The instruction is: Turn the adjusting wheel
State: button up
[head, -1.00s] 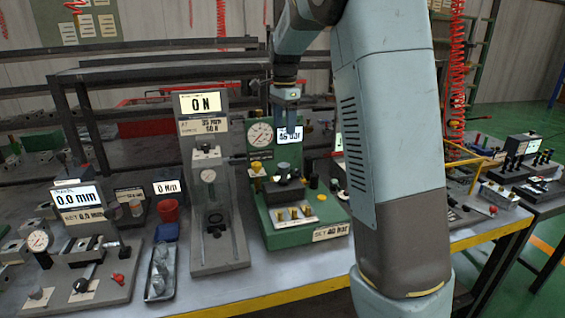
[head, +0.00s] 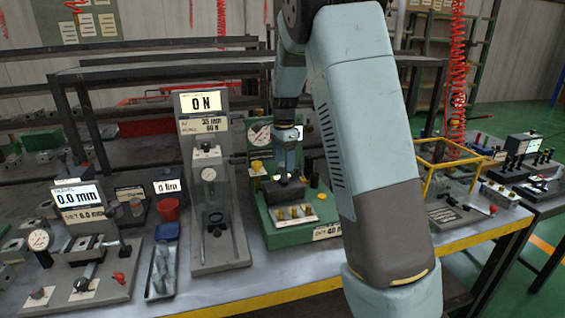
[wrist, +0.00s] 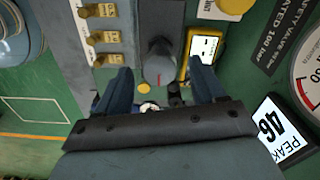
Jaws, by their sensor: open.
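The green valve test stand (head: 290,233) stands near the middle of the bench in the head view. My gripper (head: 287,172) points down over its dark block, hiding part of the stand. In the wrist view my gripper (wrist: 160,70) is open, its two blue fingers apart. A dark grey round knob with a red mark (wrist: 158,62), which looks like the adjusting wheel, lies between and just beyond the fingertips. I cannot tell whether the fingers touch it. A plate with several brass pieces (wrist: 104,37) is to its left, and a small yellow-framed display (wrist: 203,47) to its right.
The stand's pressure gauge (wrist: 306,80) and a peak display reading 46 (wrist: 278,130) are at the right. A grey upright force stand (head: 217,245) is close on the left of the green stand. A yellow frame (head: 440,165) stands to the right, behind my arm.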

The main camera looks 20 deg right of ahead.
jog(key=shift+f, duration=0.6)
jog(key=shift+c, duration=0.4)
jog(key=c, duration=0.9)
jog(key=shift+a, duration=0.2)
jog(key=shift+c, duration=0.4)
jog(key=shift+d, duration=0.15)
jog(key=shift+n, duration=0.4)
